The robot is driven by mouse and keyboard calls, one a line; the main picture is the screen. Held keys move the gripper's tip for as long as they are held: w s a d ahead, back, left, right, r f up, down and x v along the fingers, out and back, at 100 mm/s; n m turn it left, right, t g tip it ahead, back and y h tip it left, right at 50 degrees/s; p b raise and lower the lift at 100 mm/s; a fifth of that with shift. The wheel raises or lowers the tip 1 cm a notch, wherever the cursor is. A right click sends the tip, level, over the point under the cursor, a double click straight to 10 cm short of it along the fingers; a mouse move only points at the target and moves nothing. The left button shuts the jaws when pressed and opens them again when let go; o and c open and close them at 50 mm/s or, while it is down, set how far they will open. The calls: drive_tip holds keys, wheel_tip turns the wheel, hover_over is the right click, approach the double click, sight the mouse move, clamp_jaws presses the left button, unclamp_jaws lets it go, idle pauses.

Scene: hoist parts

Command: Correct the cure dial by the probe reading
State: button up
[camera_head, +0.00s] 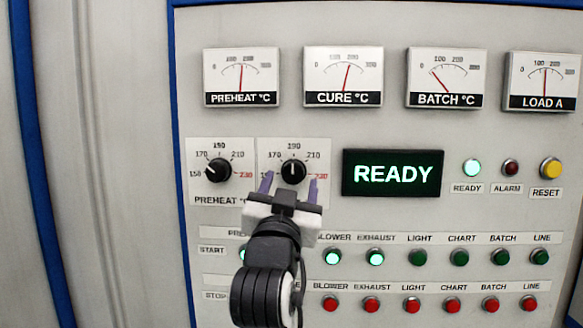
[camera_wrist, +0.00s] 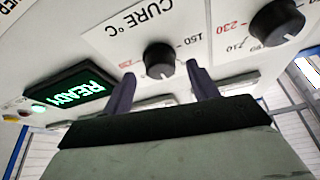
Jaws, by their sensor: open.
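The black cure dial (camera_head: 293,172) is a round knob on a white scale plate, its white mark pointing roughly up, near 190. My gripper (camera_head: 290,183) is open in front of it, with one purple finger on each side of the knob's lower part. The wrist view, turned over, shows the cure dial (camera_wrist: 159,58) between and beyond the fingertips (camera_wrist: 161,76), with a gap on both sides. The cure meter (camera_head: 343,76) needle stands a little right of centre, near 200. No meter is labelled probe.
The lit READY display (camera_head: 393,173) is on the right, beside the ready lamp (camera_head: 471,168), dark alarm lamp (camera_head: 510,168) and yellow reset button (camera_head: 551,168). Rows of green and red buttons lie below.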

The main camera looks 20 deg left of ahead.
sight(293, 173)
drive_tip(key=shift+p+x, duration=0.3)
drive_tip(key=shift+x, duration=0.95)
drive_tip(key=c, duration=0.9)
drive_tip(key=shift+o, duration=0.2)
drive_tip(key=shift+f+m, duration=0.1)
drive_tip(key=shift+m, duration=0.3)
drive_tip(key=m+h, duration=0.1)
drive_tip(key=m, duration=0.1)
drive_tip(key=m+h+b, duration=0.1)
drive_tip(key=m, duration=0.1)
drive_tip(key=m+h+b, duration=0.1)
drive_tip(key=m, duration=0.1)
drive_tip(key=shift+s+a, duration=0.1)
drive_tip(key=shift+a, duration=0.15)
drive_tip(key=m+h, duration=0.1)
drive_tip(key=m, duration=0.2)
drive_tip(key=m+g+h+b, duration=0.1)
drive_tip(key=m, duration=0.2)
drive_tip(key=shift+r+g+h+b, duration=0.2)
drive_tip(key=shift+g+h+b, duration=0.1)
drive_tip(key=shift+m, duration=0.3)
